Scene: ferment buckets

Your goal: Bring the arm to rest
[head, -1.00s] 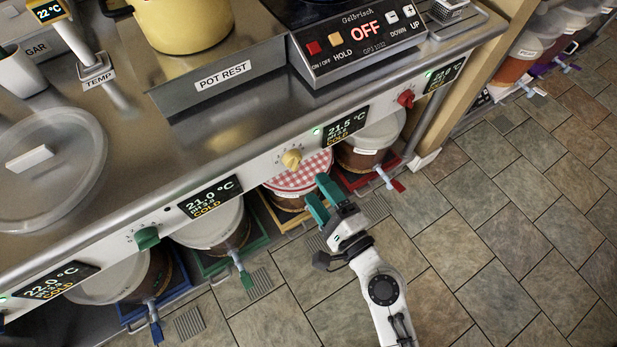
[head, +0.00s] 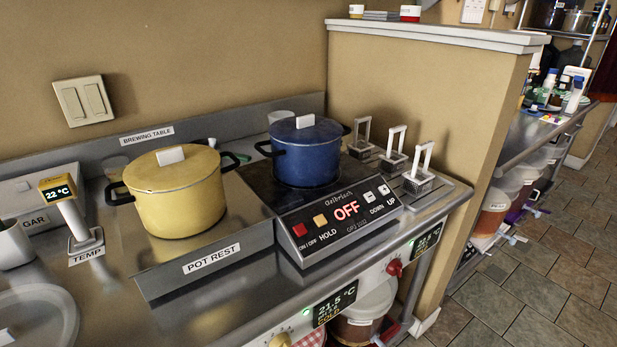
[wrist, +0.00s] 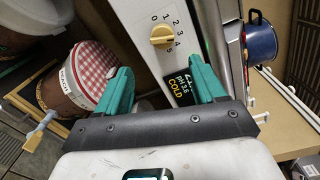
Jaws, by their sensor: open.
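My gripper (wrist: 160,92) shows in the wrist view with its two green fingers apart and nothing between them. It faces the front panel of the brewing table, near a yellow knob (wrist: 163,35) and a dark display. A bucket with a red-and-white checked cloth cover (wrist: 92,72) is behind and left of the left finger; I cannot tell whether they touch. In the head view the arm and gripper are out of the picture.
A yellow pot (head: 178,195) stands on the pot rest (head: 212,262). A blue pot (head: 305,155) stands on the cooker, whose display reads OFF (head: 346,210). A dividing wall (head: 430,130) rises on the right. Tiled floor (head: 530,285) is clear at the lower right.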

